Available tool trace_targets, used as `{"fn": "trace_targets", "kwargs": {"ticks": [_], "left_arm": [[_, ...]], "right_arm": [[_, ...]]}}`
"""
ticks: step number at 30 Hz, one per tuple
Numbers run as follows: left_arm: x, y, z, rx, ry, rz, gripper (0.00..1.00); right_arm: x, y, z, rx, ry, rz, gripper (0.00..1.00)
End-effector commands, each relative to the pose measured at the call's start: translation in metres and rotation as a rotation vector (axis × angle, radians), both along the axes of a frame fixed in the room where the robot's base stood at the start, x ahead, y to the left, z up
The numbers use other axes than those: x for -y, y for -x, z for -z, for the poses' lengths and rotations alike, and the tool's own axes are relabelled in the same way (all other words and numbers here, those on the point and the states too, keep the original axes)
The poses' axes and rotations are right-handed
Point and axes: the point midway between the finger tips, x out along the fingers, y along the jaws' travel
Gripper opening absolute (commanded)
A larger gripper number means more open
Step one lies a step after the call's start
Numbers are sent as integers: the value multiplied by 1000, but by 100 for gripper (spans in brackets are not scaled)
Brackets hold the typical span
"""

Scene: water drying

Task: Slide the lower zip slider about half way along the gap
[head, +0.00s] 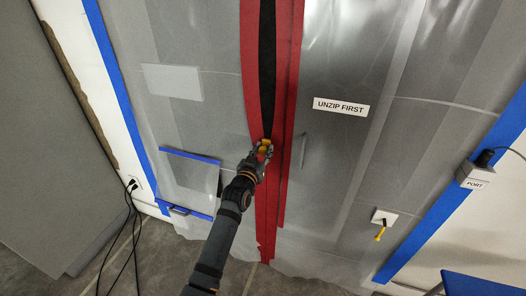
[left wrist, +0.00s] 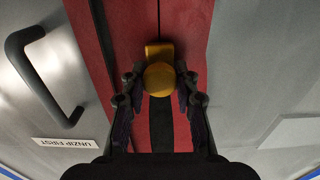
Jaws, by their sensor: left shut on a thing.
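A yellow zip slider (head: 265,147) sits on the red zip strip (head: 248,50) of the plastic sheeting. A dark gap (head: 267,60) runs up from the slider and leaves the top of the head view. Below the slider the red strip looks closed. My left gripper (head: 262,153) is shut on the slider. The left wrist view shows the slider's round yellow knob (left wrist: 159,78) between my two fingers, with a thin closed seam on one side and the dark gap on the other. No other slider shows. My right gripper is not in view.
An "UNZIP FIRST" label (head: 341,107) is on the sheet to the right. A dark handle (left wrist: 42,75) stands out beside the strip in the left wrist view. A blue-edged flap (head: 190,182) is at left, a "PORT" box (head: 475,177) at right. Cables (head: 130,230) hang at left.

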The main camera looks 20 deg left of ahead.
Motion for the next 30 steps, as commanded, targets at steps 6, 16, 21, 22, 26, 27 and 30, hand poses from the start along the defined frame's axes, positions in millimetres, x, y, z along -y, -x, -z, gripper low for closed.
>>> {"fn": "trace_targets", "kwargs": {"ticks": [6, 16, 21, 22, 26, 27, 30], "left_arm": [[0, 0, -1, 3, 0, 0, 0], [0, 0, -1, 1, 0, 0, 53], [0, 0, 0, 1, 0, 0, 53], [0, 0, 0, 0, 0, 0, 53], [0, 10, 1, -1, 1, 0, 53], [-1, 16, 1, -1, 1, 0, 53], [-1, 40, 2, -2, 1, 0, 53]], "right_arm": [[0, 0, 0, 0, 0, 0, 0], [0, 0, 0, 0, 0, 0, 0], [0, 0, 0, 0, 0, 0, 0], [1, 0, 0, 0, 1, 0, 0], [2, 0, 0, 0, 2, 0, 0], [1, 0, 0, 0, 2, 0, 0], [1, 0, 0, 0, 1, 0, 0]]}}
